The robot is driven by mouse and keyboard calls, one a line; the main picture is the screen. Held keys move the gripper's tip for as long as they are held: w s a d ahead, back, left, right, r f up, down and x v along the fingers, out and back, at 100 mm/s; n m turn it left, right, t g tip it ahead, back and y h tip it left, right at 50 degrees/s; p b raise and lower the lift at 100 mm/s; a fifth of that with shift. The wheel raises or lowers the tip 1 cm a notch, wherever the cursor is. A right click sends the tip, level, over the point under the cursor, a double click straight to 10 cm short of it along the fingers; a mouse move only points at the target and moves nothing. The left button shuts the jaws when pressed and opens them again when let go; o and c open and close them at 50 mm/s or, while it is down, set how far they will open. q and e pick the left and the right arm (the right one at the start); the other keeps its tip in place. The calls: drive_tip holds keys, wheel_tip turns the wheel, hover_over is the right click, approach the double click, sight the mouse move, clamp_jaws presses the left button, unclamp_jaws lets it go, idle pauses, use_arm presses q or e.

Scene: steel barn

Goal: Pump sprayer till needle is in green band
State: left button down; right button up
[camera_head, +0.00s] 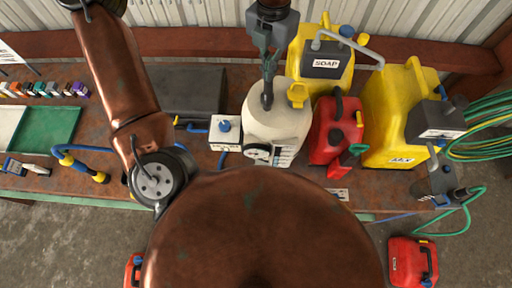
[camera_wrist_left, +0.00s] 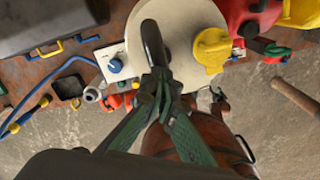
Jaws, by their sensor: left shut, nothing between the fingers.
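The sprayer (camera_head: 280,115) is a cream tank with a yellow cap, standing upright near the table's front edge; its top also shows in the left wrist view (camera_wrist_left: 190,25). A round dark-rimmed gauge (camera_head: 257,152) is on its front, too small to read the needle. A dark pump handle (camera_head: 267,96) rises from its top. My left gripper (camera_head: 268,72) points down over the handle, fingers shut and empty. In the left wrist view the fingertips (camera_wrist_left: 159,80) overlap the dark handle (camera_wrist_left: 152,42); I cannot tell whether they touch it. My right gripper is not in view.
A red can (camera_head: 322,135), a yellow can (camera_head: 385,115) and a yellow SOAP container (camera_head: 300,50) crowd the sprayer's right. A white box with a blue knob (camera_head: 224,132) stands close left. A dark case (camera_head: 190,90) is behind. Another red can (camera_head: 410,262) is on the floor.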

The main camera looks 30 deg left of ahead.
use_arm(q)
drive_tip(key=shift+r+p, duration=1.4)
drive_tip(key=shift+r, duration=0.75)
wheel_tip(320, 180, up, 4)
drive_tip(key=shift+f+p, duration=0.2)
drive_tip(key=shift+p, duration=0.9)
